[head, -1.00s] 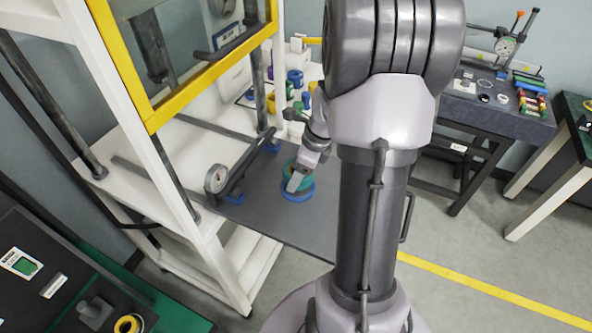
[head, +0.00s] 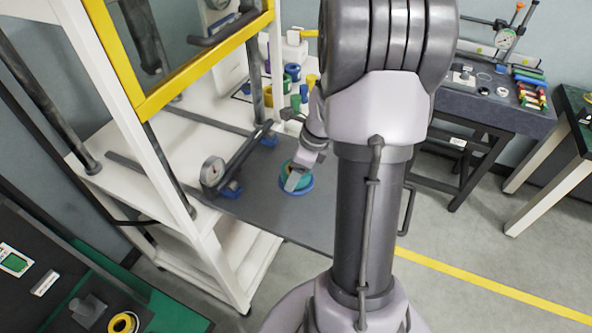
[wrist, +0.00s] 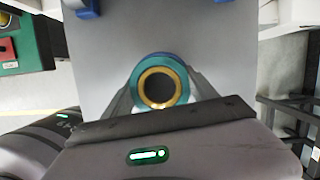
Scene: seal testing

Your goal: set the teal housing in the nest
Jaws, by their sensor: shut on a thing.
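The teal housing (head: 287,170) is a round ring; in the wrist view the housing (wrist: 179,77) shows a brass-coloured inner ring and a dark bore. My gripper (head: 296,180) is shut on it, with a finger on either side in the wrist view. The blue round nest (head: 300,191) sits on the grey sliding plate, directly under the housing; only a thin blue edge (wrist: 157,55) shows behind the housing in the wrist view. The housing looks level and over or in the nest. I cannot tell whether it is fully seated.
The grey plate (head: 265,215) sticks out of the white press frame (head: 222,240), which has a yellow-edged guard (head: 205,62) above. Coloured parts (head: 292,72) stand behind.

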